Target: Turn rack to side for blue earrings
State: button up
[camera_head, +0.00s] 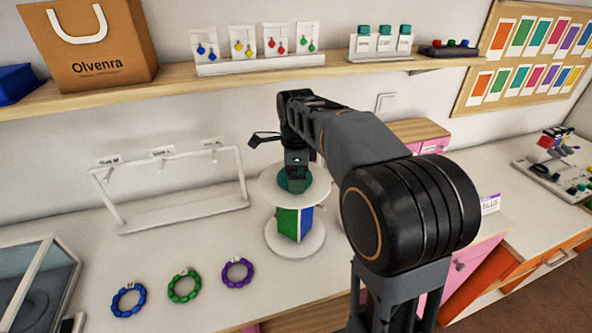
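The rack (295,245) is a turning stand on the white counter, with a round white base, a white top disc and coloured side panels. A green panel (287,222) faces front left and a blue panel (306,220) faces front right. A teal knob (283,181) sits on the top disc. My gripper (296,178) points down at the knob from above; its fingers overlap the knob, and I cannot tell whether they grip it. The blue earrings (206,51) hang on a white card at the left of the shelf's earring row.
Yellow, red and green earrings (276,44) hang beside the blue pair on the shelf (190,88). A white bar stand (185,212) stands left of the rack. Blue, green and purple bead bracelets (184,286) lie in front. Pink drawers (470,262) are at the right.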

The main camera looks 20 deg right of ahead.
jog(key=m, duration=0.4)
jog(key=shift+r+p, duration=0.1)
jog(key=shift+p, duration=0.25)
jog(key=shift+s+m, duration=0.1)
jog(key=shift+m, duration=1.7)
jog(key=o, duration=0.9)
notch_tip(320, 180, up, 14)
jog(key=shift+f+p, duration=0.15)
jog(key=shift+p, duration=0.3)
